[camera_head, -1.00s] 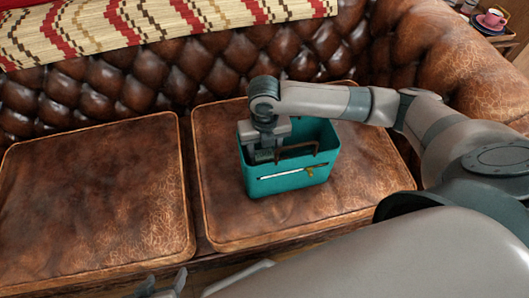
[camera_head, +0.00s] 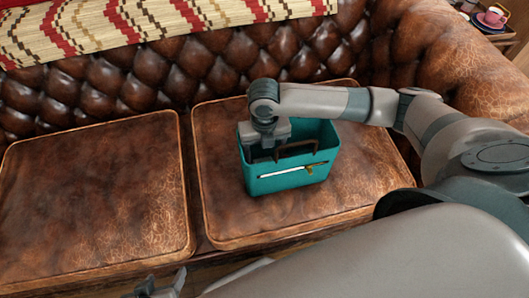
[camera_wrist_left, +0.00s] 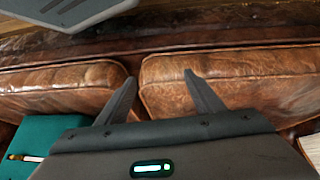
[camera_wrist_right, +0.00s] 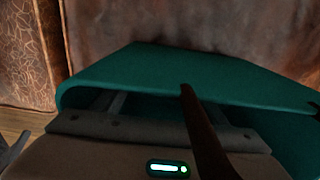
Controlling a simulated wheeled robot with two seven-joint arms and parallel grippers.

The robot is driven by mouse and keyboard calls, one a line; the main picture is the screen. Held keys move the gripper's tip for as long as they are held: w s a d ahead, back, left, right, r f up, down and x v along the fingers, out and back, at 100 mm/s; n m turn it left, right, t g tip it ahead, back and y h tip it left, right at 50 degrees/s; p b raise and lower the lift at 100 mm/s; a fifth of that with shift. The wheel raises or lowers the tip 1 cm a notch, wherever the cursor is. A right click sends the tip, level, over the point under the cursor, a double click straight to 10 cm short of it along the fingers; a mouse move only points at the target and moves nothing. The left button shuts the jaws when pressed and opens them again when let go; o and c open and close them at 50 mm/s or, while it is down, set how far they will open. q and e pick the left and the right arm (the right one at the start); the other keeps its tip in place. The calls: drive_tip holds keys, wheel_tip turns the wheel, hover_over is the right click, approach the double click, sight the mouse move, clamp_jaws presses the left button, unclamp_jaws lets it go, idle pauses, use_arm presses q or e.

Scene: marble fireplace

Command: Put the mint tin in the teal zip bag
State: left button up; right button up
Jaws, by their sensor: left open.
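The teal zip bag (camera_head: 290,178) stands upright and open-topped on the right seat cushion, with a brown handle (camera_head: 297,148) and a zip on its front. My right gripper (camera_head: 266,148) reaches down into its left part. In the right wrist view, its fingers (camera_wrist_right: 160,105) are spread apart but dim and partly hidden by the handle, so I cannot tell whether they hold anything. The mint tin does not show in any view. My left gripper (camera_wrist_left: 160,75) is open and empty in front of the sofa; its tips show at the bottom of the head view (camera_head: 165,285).
The left cushion (camera_head: 95,195) is bare. A patterned throw (camera_head: 150,28) lies along the sofa back. A pink cup (camera_head: 492,18) stands on a side table at the top right. My right arm spans the right cushion.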

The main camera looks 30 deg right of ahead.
drive_tip(key=shift+r, duration=0.1)
drive_tip(key=shift+r, duration=0.5)
use_arm(q)
drive_tip(key=shift+s+a+f+g+y+p, duration=0.1)
drive_tip(key=shift+s+a+g+y+p, duration=0.05)
drive_tip(key=shift+s+a+g+p, duration=0.2)
drive_tip(key=shift+s+a+g+y+p, duration=0.1)
drive_tip(key=shift+a+p, duration=0.15)
drive_tip(key=shift+a, duration=0.25)
drive_tip(key=shift+s+a+f+g+y+p, duration=0.1)
drive_tip(key=shift+s+a+g+y+p, duration=0.05)
drive_tip(key=shift+s+a+g+p, duration=0.2)
use_arm(e)
wheel_tip(320, 180, up, 12)
use_arm(q)
drive_tip(key=shift+w+r, duration=0.15)
drive_tip(key=shift+w, duration=0.05)
